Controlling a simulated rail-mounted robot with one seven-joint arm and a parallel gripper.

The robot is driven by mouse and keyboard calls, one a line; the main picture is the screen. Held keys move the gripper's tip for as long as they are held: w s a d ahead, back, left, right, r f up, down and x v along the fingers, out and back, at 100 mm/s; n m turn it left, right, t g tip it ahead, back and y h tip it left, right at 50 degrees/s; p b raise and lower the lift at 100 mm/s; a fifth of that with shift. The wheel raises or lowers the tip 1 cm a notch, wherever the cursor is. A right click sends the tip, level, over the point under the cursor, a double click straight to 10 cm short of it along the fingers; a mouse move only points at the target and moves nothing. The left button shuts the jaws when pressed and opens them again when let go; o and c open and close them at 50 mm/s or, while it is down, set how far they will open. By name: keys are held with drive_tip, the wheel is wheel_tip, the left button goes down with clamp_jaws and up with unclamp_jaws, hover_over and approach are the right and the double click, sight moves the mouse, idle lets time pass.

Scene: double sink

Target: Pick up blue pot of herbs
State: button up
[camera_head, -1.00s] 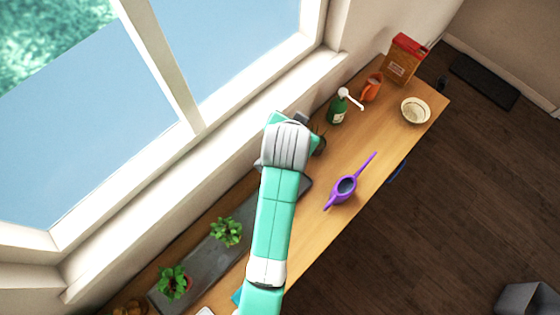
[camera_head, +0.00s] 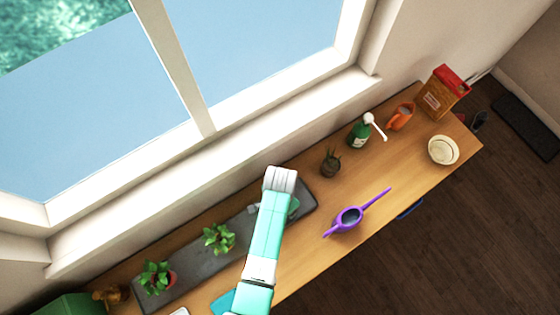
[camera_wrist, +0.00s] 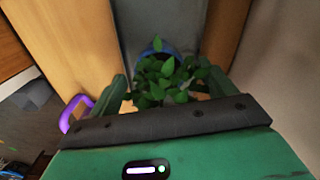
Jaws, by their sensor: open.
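The blue pot (camera_wrist: 152,51) shows in the wrist view, with green leafy herbs (camera_wrist: 165,78) covering most of it. It stands on the grey tray (camera_wrist: 165,22). My gripper (camera_wrist: 168,88) is open, with one green finger on each side of the leaves; contact cannot be told. In the head view my gripper (camera_head: 290,206) is over the tray's right part, its fingers mostly hidden by my arm. One leafy plant (camera_head: 219,238) stands left of my arm, its pot hidden. Another (camera_head: 155,277) sits in a reddish pot further left.
A purple watering can (camera_head: 348,218) stands right of my arm. A small dark pot (camera_head: 330,164), green pump bottle (camera_head: 359,134), orange jug (camera_head: 401,117), cream bowl (camera_head: 443,150) and red-topped box (camera_head: 442,92) stand towards the right end. The window wall borders the counter's back.

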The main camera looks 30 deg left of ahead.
drive_tip(key=shift+f, duration=0.65)
drive_tip(key=shift+c, duration=0.2)
drive_tip(key=c, duration=1.2)
drive_tip(key=shift+w+r, duration=0.1)
drive_tip(key=shift+r, duration=0.5)
wheel_tip(320, 180, up, 2)
drive_tip(key=shift+r, duration=0.1)
drive_tip(key=shift+s+r, duration=0.2)
drive_tip(key=shift+s, duration=0.45)
drive_tip(key=s+r, duration=0.1)
drive_tip(key=s, duration=1.3)
drive_tip(key=shift+s+a+r, duration=0.15)
drive_tip(key=shift+s+a, duration=0.05)
drive_tip(key=shift+s, duration=0.2)
